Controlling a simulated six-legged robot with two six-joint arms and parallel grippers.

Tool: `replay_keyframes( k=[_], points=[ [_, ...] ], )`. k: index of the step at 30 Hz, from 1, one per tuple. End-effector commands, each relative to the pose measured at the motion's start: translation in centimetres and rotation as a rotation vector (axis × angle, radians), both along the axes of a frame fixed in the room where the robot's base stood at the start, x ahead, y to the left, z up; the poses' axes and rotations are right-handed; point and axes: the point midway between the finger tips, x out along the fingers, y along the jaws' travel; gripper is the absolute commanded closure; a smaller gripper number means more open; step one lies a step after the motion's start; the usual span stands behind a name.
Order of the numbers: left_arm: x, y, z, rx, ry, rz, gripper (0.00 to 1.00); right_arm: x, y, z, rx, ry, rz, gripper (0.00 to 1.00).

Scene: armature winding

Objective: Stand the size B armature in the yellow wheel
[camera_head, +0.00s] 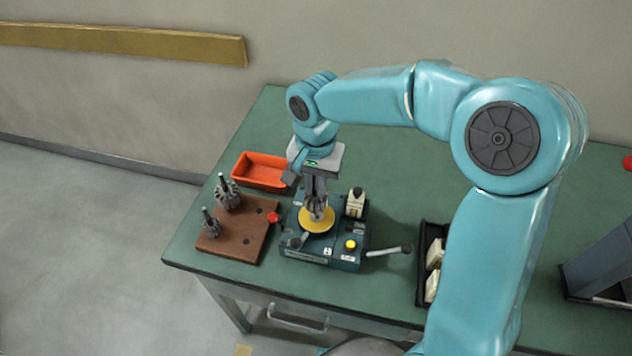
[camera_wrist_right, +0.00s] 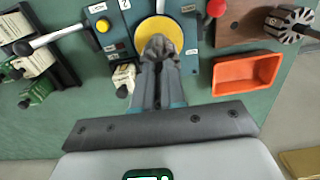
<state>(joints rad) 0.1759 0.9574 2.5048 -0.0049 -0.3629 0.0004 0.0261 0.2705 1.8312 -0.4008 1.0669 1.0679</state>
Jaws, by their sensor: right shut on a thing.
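The yellow wheel (camera_head: 317,222) lies flat on top of a teal winding machine (camera_head: 325,262); it also shows in the right wrist view (camera_wrist_right: 174,29). My right gripper (camera_head: 316,203) points down over the wheel and is shut on a grey armature (camera_wrist_right: 158,46), at or just above the wheel's middle. The fingers hide part of the armature, and I cannot tell whether it touches the wheel. Two other armatures stand on a brown wooden block at the left: a larger one (camera_head: 228,192) and a smaller one (camera_head: 211,224). My left gripper is not in view.
The wooden block (camera_head: 245,240) has empty holes. An orange tray (camera_head: 262,172) lies behind it. The machine has a red knob (camera_head: 273,217), a yellow button (camera_head: 350,244) and a lever (camera_head: 390,250) jutting right. A black tray (camera_head: 421,285) holds pale blocks. The green table (camera_head: 390,180) is clear behind.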

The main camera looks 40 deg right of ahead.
Motion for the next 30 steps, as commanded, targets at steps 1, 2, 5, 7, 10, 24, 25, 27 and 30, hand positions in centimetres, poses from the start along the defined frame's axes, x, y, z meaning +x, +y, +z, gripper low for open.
replay_keyframes(
  k=[1,2,5,7,10,24,25,27,30],
  points=[
    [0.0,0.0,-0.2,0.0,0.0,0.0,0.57,0.0,0.0,-0.2,0.0,-0.001,0.0,1.0],
    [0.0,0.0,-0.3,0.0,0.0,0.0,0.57,0.0,0.0,-0.3,0.0,-0.001,0.0,1.0],
    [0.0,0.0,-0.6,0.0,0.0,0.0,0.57,0.0,0.0,-0.6,0.0,-0.001,0.0,1.0],
    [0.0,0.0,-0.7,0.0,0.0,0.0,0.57,-0.1,0.0,-0.8,0.0,-0.001,0.0,1.0],
    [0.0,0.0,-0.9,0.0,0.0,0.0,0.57,-0.1,-0.1,-1.0,-0.001,-0.001,-0.001,1.0],
    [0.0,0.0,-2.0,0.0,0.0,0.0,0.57,-0.2,-0.1,-2.2,-0.001,-0.001,-0.001,1.0],
    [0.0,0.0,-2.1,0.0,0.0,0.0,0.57,-0.3,-0.1,-2.3,-0.001,-0.001,-0.001,1.0],
    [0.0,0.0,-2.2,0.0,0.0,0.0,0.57,-0.3,-0.1,-2.5,-0.001,-0.001,-0.001,1.0],
    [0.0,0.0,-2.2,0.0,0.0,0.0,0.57,-0.3,-0.1,-2.5,0.0,-0.001,-0.001,1.0]
  ],
)
